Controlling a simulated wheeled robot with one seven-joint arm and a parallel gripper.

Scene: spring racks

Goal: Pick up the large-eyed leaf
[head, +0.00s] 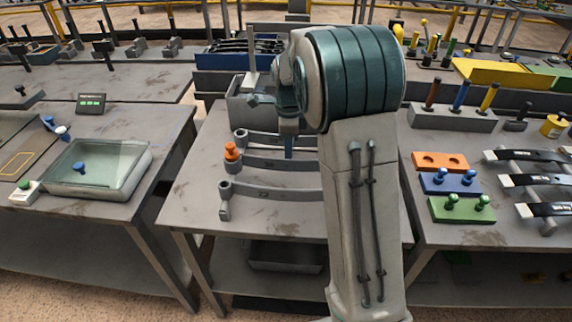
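Grey curved leaf springs lie on the middle table, stacked front to back, each with a rolled eye at its left end. The rear leaf (262,140), the middle leaf (275,164) and the front leaf (270,191) run to the right behind my arm, so their right ends are hidden. I cannot tell clearly which eye is largest. My gripper (288,146) points down over the rear leaves, right of their eyes. My arm partly hides it, and its finger opening and any contact are unclear.
A grey bin (240,105) stands behind the leaves. The left table holds a clear-walled tray (95,168). The right table holds orange (440,161), blue and green peg blocks and dark-banded leaves (530,181). The middle table's front left is clear.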

